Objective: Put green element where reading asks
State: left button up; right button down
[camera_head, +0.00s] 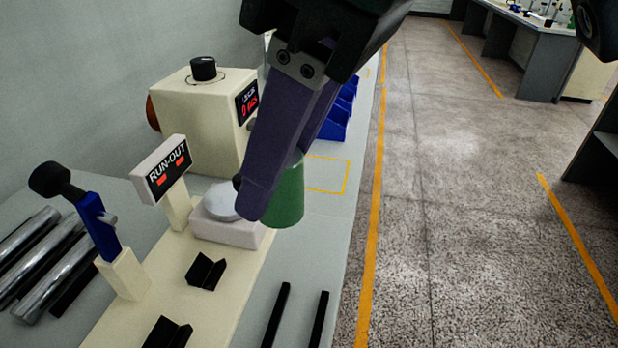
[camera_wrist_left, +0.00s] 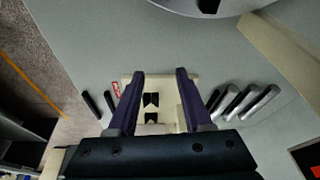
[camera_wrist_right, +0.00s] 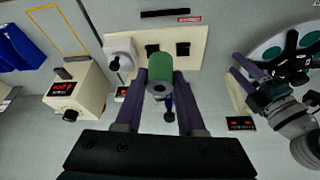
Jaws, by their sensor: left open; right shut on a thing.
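The green element (camera_head: 287,195) is a cylinder with a hole in its end. My right gripper (camera_wrist_right: 160,72) is shut on it; it also shows in the right wrist view (camera_wrist_right: 158,66). In the head view the element is beside the white block with a grey disc (camera_head: 228,205), partly hidden by a finger. The RUN-OUT display (camera_head: 162,168) shows two red marks, like dashes. The red reading on the cream box (camera_head: 200,115) is too small to read surely. My left gripper (camera_wrist_left: 161,75) is open and empty above the cream base plate with black V-blocks (camera_wrist_left: 150,100).
A blue lever with a black knob (camera_head: 92,212) stands on the cream plate. Silver bars (camera_head: 30,245) lie left of it, black rails (camera_head: 275,315) right. Blue bins (camera_head: 337,115) and a yellow outline (camera_head: 345,178) are farther back. A round green-and-white tray (camera_wrist_right: 262,55) stands at right.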

pick_arm(q)
jog(key=f+b, duration=0.3)
jog(key=shift+d+f, duration=0.1)
jog(key=shift+d, duration=0.1)
pick_arm(e)
notch_tip(320, 180, down, 16)
jog(key=shift+s, duration=0.1)
pick_arm(q)
jog(key=shift+f+b, duration=0.5)
pick_arm(e)
notch_tip(320, 180, down, 4)
jog(key=shift+r, duration=0.15)
